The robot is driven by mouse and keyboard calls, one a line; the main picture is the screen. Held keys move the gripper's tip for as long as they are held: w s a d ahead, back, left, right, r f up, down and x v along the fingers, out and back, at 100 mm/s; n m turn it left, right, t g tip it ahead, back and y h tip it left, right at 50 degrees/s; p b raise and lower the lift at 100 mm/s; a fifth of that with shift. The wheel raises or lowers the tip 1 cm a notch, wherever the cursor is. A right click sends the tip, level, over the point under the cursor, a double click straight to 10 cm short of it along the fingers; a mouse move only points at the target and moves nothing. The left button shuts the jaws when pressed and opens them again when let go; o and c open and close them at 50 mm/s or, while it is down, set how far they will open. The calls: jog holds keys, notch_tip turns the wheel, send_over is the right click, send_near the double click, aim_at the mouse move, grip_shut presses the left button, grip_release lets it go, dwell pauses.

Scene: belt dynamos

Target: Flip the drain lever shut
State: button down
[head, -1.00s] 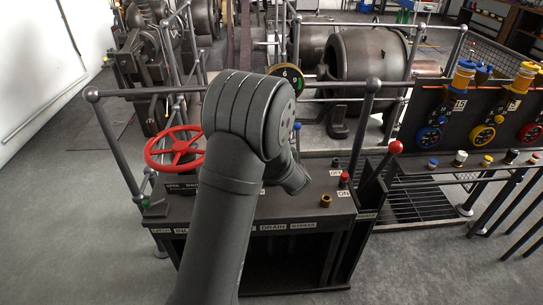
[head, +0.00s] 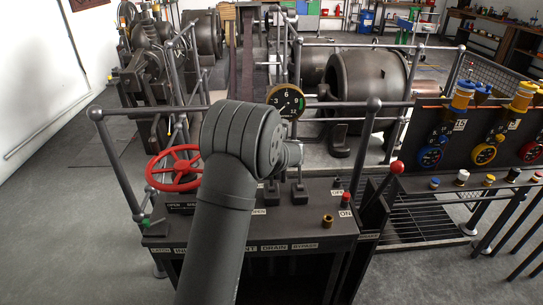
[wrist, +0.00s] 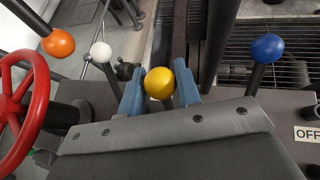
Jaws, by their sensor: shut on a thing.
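In the wrist view a lever with a yellow ball knob (wrist: 159,83) stands between the two blue fingers of my gripper (wrist: 160,92). The fingers are shut on it, one on each side, just below the top of the ball. The lever's shaft and base are hidden behind the gripper. In the head view the DRAIN label (head: 274,247) is on the front edge of the dark console (head: 320,228). My arm hides the gripper and the yellow knob there.
An orange-knobbed lever (wrist: 58,43) and a white-knobbed lever (wrist: 101,52) stand left of the gripper; a blue-knobbed lever (wrist: 267,48) stands right. A red handwheel (head: 174,168) is at the console's left. A red-knobbed lever (head: 397,167) and grey railings (head: 372,135) stand right.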

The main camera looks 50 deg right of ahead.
jog(key=shift+w+d+f, duration=0.4)
jog(key=shift+w+d, duration=0.2)
jog(key=shift+d, duration=0.05)
jog(key=shift+w+d+f, duration=0.45)
jog(key=shift+w+d, duration=0.2)
jog(key=shift+d, duration=0.05)
jog(key=shift+w+d+f, duration=0.4)
jog(key=shift+w+d, duration=0.2)
jog(key=shift+d, duration=0.05)
jog(key=c, duration=1.1)
grip_release()
